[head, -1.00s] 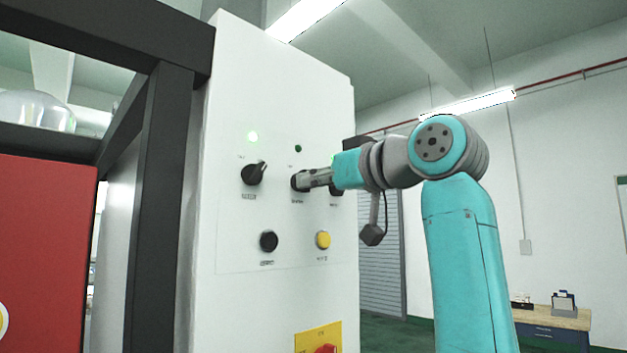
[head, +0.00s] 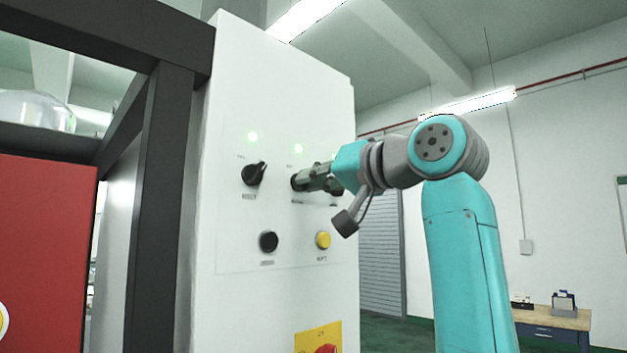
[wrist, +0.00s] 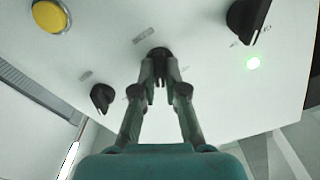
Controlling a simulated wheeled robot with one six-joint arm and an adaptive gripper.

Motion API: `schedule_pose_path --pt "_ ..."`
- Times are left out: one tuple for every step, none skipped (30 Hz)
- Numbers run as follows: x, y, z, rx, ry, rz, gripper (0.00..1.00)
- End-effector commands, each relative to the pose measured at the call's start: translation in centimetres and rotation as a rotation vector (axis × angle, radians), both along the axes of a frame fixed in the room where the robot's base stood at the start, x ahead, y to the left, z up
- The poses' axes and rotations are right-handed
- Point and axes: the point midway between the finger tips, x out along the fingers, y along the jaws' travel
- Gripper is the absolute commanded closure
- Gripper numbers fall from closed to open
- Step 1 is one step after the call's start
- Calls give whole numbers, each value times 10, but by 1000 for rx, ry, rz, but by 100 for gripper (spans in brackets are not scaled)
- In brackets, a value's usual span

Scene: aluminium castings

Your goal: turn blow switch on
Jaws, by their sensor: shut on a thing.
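The white control panel (head: 235,95) carries a row of black rotary switches. My gripper (head: 303,182) is shut on the middle black switch (wrist: 158,52), its fingers on either side of the knob at the panel face. In the wrist view my gripper (wrist: 160,72) covers much of that knob. The green lamp (head: 298,148) above the middle switch is lit. The switch labels are too small to read.
The left black switch (head: 254,174) has a lit green lamp (head: 252,136) above it. A black button (head: 268,241) and a yellow button (head: 323,239) sit below. A dark frame post (head: 158,210) stands left of the panel.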

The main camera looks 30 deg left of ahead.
Motion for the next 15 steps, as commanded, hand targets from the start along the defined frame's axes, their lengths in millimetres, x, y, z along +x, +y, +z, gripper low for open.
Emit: schedule_pose_path --pt "0 0 -1 0 7 0 100" --pt "0 0 -1 1 9 0 100" --pt "0 0 -1 2 12 0 100" --pt "0 0 -1 2 13 0 100" --pt "0 0 -1 3 14 0 100" --pt "0 0 -1 3 15 0 100" --pt "0 0 -1 3 15 0 100" --pt "0 0 -1 3 15 0 100" --pt "0 0 -1 3 14 0 100" --pt "0 0 -1 3 14 0 100" --pt "0 0 -1 3 14 0 100" --pt "0 0 -1 3 14 0 100" --pt "0 0 -1 3 14 0 100" --pt "0 0 -1 3 14 0 100" --pt "0 0 -1 3 14 0 79"
